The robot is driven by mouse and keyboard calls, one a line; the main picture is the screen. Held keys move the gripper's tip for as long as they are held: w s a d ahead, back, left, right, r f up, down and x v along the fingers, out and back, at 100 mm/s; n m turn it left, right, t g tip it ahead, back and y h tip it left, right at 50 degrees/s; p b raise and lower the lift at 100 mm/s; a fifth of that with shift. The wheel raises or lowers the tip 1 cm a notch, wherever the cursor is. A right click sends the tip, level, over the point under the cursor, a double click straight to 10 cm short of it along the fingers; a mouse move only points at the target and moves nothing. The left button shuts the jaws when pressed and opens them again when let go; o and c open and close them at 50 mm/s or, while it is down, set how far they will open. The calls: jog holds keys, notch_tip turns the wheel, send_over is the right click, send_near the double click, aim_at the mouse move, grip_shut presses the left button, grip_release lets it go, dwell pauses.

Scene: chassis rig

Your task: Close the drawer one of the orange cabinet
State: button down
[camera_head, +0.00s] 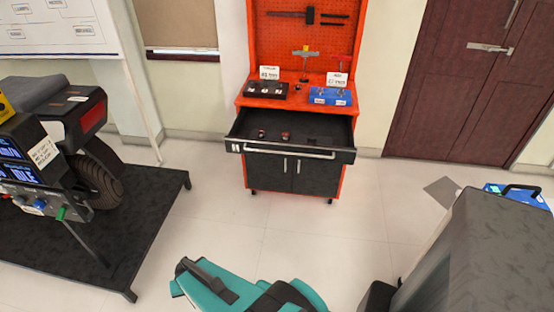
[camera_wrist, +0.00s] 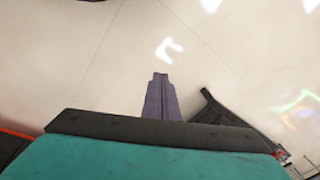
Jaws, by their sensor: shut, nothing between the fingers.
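The orange cabinet (camera_head: 243,95) stands against the back wall in the head view, with an orange pegboard above it. Its single wide drawer (camera_head: 345,143) is pulled out toward me, its inside showing from above. The drawer's light bar handle (camera_head: 290,153) runs across its dark front. Several small dark objects lie in the drawer. My gripper (camera_wrist: 161,78) shows in the wrist view as purple fingers, shut and empty, over pale floor. In the head view my teal arm is low in the foreground, well apart from the drawer.
Dark double doors (camera_head: 292,175) are shut below the drawer. A black box (camera_head: 264,91) and a blue box (camera_head: 331,97) sit on the cabinet top. A vehicle on a dark platform (camera_head: 150,200) stands at left. Pale floor (camera_head: 290,225) in front of the cabinet is clear.

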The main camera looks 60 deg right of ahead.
jog(key=w+d+r+m+t+h+b, duration=0.1)
jog(key=w+d+r+m+t+h, duration=0.2)
jog(key=d, duration=0.7)
jog(key=w+d+r+m+t+h, duration=0.15)
jog(key=d+r+m, duration=0.3)
jog(key=d, duration=0.45)
jog(key=w+d+r+m+t+h+b, duration=0.1)
jog(key=d+r+m+t+h, duration=0.3)
jog(key=d, duration=0.6)
jog(key=s+d+r+m+g+h, duration=0.2)
jog(key=s+d+r+m+h, duration=0.2)
jog(key=d, duration=0.5)
jog(key=s+d+r+m+g+h+b, duration=0.1)
jog(key=s+d+r+m+g+h, duration=0.2)
jog(key=s+d+r+m+h, duration=0.2)
jog(key=s+d+r+m, duration=0.3)
jog(key=s+d+r, duration=0.1)
jog(key=s+d, duration=0.1)
jog(key=shift+s+r, duration=0.4)
jog(key=shift+s, duration=0.4)
jog(key=shift+d+b, duration=0.2)
jog(key=shift+b, duration=0.15)
jog(key=b, duration=1.1)
send_near(277, 155)
notch_tip(277, 155, up, 3)
jog(key=shift+s+x, duration=0.15)
jog(key=shift+x, duration=1.45)
jog(key=shift+s+x, duration=0.2)
jog(key=shift+x, duration=1.4)
